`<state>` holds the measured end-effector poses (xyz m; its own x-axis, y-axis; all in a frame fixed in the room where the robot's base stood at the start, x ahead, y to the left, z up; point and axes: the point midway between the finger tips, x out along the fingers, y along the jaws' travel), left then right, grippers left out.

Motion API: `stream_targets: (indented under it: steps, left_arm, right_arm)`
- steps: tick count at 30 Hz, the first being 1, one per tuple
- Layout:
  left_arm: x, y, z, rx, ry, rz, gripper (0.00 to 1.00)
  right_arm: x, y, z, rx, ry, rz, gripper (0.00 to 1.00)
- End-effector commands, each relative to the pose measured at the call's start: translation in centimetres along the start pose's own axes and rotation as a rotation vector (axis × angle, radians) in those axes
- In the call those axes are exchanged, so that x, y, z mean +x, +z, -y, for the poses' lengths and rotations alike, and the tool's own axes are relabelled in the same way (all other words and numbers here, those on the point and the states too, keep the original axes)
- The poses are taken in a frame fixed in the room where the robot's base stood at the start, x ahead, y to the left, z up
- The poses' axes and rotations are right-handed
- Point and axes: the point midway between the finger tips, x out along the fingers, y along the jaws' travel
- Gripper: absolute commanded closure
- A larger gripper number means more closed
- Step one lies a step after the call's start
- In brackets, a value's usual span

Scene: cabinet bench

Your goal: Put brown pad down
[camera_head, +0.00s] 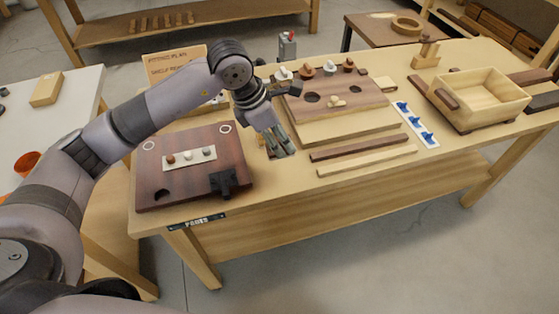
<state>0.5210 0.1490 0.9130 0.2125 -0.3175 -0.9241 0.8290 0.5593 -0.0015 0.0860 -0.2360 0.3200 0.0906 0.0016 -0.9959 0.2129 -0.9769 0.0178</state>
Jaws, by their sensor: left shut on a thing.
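My left gripper (282,145) reaches over the bench from the left and points down, just right of the dark red-brown panel (170,187). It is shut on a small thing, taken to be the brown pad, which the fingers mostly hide. A little tan-brown shows by the fingertips, but I cannot tell whether it belongs to the pad. I cannot tell whether the fingertips touch the bench top (290,185). My right gripper is not in view.
Right of the gripper lie a board with holes (350,117), two wooden strips (358,148), a white strip with blue pieces (415,124) and a wooden box (483,98). The front right bench top is clear.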

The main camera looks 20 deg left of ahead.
Motion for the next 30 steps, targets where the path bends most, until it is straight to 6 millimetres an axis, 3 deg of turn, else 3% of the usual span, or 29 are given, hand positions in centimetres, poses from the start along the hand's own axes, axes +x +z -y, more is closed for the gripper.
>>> stream_targets:
  steps: [6, 13, 19, 25, 26, 30]
  left_arm:
    - [3.9, -1.6, 0.0, -0.001, 0.000, -0.001, 1.00]
    - [5.4, -2.2, 0.0, -0.001, 0.000, 0.000, 1.00]
    - [8.0, -3.4, 0.0, -0.002, 0.000, -0.001, 1.00]
    - [8.4, -3.5, 0.0, 0.000, 0.000, -0.001, 1.00]
    - [8.4, -3.5, 0.0, 0.000, 0.000, -0.001, 0.62]
    - [8.4, -3.6, 0.1, -0.001, -0.001, -0.003, 0.53]
  right_arm:
    - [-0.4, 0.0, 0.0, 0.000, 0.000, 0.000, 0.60]
    - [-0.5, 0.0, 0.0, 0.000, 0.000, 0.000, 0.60]
    - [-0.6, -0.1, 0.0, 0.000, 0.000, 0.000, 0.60]
    - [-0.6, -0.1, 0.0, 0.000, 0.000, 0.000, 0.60]
    - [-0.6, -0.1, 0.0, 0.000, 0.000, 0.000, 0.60]
    - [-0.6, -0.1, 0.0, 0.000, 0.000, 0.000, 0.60]
